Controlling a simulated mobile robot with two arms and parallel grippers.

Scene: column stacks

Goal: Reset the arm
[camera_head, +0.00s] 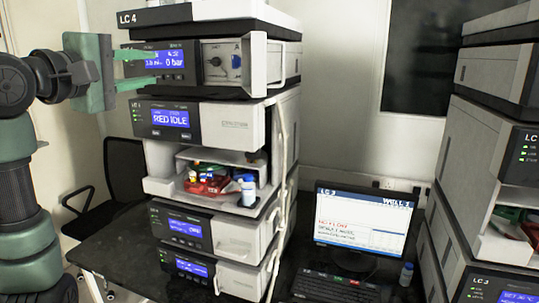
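My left arm comes in from the left edge, with a dark joint and green links. My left gripper (136,68) has a green palm and two thin green fingers, one above the other with a gap between them. It is open and nothing shows between the fingers. Its fingertips point right, in front of the left part of the LC 4 stack's upper unit (212,62), near a blue display reading 0 bar. I cannot tell whether they touch the unit. My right gripper is not in view.
The LC 4 stack stands on a dark table (115,255). Its open bay (222,205) holds small bottles and a red part. A monitor (362,222), keyboard (335,288) and small bottle (406,274) are to the right. The LC 3 stack (478,150) stands at far right. A black chair (105,190) is behind left.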

